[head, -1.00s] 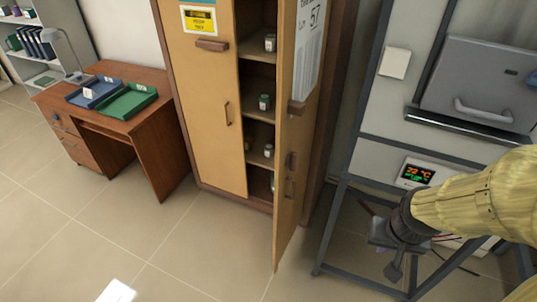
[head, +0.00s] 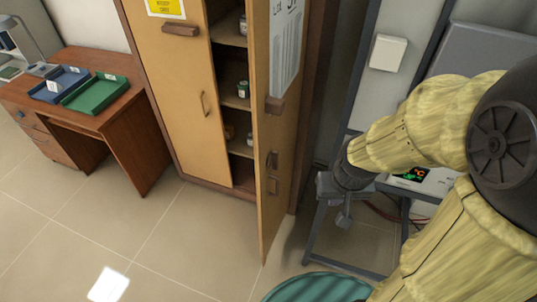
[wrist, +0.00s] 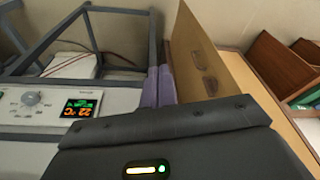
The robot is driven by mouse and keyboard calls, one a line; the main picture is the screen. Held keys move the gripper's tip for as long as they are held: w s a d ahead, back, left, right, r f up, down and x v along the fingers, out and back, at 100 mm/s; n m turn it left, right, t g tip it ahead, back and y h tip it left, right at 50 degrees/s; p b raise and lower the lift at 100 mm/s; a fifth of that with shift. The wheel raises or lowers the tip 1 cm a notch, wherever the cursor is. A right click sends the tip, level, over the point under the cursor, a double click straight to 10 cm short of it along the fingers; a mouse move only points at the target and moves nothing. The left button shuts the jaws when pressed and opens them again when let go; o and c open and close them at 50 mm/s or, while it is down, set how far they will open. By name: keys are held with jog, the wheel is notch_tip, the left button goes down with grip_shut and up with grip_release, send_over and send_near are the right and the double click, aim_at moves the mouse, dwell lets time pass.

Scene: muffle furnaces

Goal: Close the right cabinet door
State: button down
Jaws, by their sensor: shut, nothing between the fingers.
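The right cabinet door (head: 263,215) stands swung open towards me, with a paper label and brown handles on the face I see. The cabinet's left door (head: 180,100) is shut. Shelves with small jars (head: 243,89) show in the gap. My gripper (head: 343,218) is shut and empty, to the right of the open door and apart from it in the head view. In the wrist view, my purple-grey fingers (wrist: 160,84) are together, and the tan door (wrist: 205,55) rises just to their right. I cannot tell whether they touch it.
A metal stand (head: 320,235) with a furnace and its lit display (head: 412,174) is close to my arm on the right. A wooden desk (head: 120,112) with blue and green trays stands at the left. The floor in front of the cabinet is clear.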

dwell(0.4)
jog(key=w+a+f+m+g+y+b, duration=0.1)
jog(key=a+f+m+g+y+b, duration=0.1)
jog(key=a+f+m+y+b, duration=0.3)
jog(key=w+a+f+m+g+y+b, duration=0.1)
jog(key=f+m+g+y+b, duration=0.25)
jog(key=f+m, duration=0.35)
jog(key=w+d+m+t+y+b, duration=0.4)
jog(key=w+m+t+y, duration=0.4)
jog(key=w+m+t, duration=0.2)
jog(key=shift+w+d+r+m+b, duration=0.15)
jog(key=shift+w+r+m+b, duration=0.2)
jog(key=shift+w+b, duration=0.75)
jog(key=shift+w, duration=0.15)
